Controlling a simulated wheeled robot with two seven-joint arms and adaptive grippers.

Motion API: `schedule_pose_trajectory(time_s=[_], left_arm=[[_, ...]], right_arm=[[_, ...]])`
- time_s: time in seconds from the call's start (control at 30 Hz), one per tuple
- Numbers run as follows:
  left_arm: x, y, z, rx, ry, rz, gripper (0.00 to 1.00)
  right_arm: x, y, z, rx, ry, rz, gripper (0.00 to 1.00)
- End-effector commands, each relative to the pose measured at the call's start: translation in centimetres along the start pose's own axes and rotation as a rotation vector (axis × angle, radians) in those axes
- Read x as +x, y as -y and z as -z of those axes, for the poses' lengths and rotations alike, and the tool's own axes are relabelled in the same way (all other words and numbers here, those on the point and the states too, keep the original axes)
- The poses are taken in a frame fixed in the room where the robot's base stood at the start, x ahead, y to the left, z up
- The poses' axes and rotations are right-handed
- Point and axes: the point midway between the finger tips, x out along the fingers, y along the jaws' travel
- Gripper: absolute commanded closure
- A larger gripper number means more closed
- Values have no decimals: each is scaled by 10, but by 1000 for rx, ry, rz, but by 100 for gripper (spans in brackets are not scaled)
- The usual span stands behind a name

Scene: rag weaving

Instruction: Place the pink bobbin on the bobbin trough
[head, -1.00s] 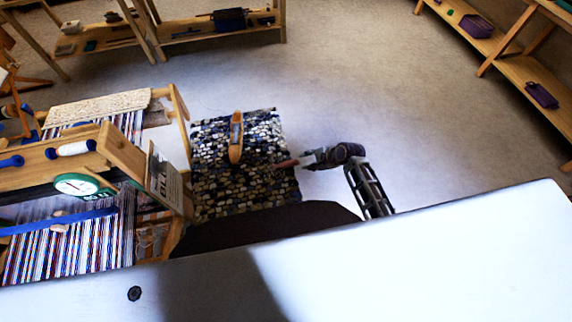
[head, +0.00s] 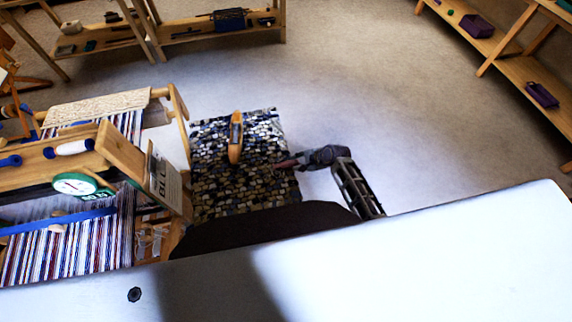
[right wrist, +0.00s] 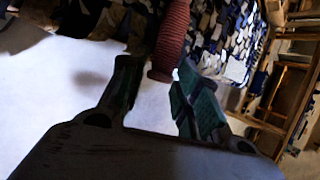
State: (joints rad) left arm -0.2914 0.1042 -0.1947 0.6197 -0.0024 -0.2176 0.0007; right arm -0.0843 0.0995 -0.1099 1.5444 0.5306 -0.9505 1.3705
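The pink bobbin (head: 287,164) is at the right edge of the dark patterned rag-woven surface in the head view. In the right wrist view it is a ribbed reddish rod (right wrist: 172,38), its near end between the fingertips. My right gripper (head: 302,159) is at the bobbin's right end. Its two fingers (right wrist: 158,78) stand apart, with a visible gap between the left finger and the bobbin, so I see no firm hold. The left gripper is not in view. I cannot tell which part is the bobbin trough.
The rag-woven surface (head: 245,190) carries an upright wooden shuttle-like piece (head: 236,138). Shelves line the back and right. Floor between is clear.

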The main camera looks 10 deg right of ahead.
Motion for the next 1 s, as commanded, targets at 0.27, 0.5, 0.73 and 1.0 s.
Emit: schedule_pose_trajectory(time_s=[0.27,0.5,0.73,1.0], left_arm=[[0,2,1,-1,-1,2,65],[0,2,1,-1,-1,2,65],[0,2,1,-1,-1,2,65],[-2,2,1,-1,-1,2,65]], right_arm=[[0,0,0,0,0,1,68],[0,0,0,0,0,1,90],[0,0,0,0,0,1,95],[-7,5,-3,0,1,3,95]])
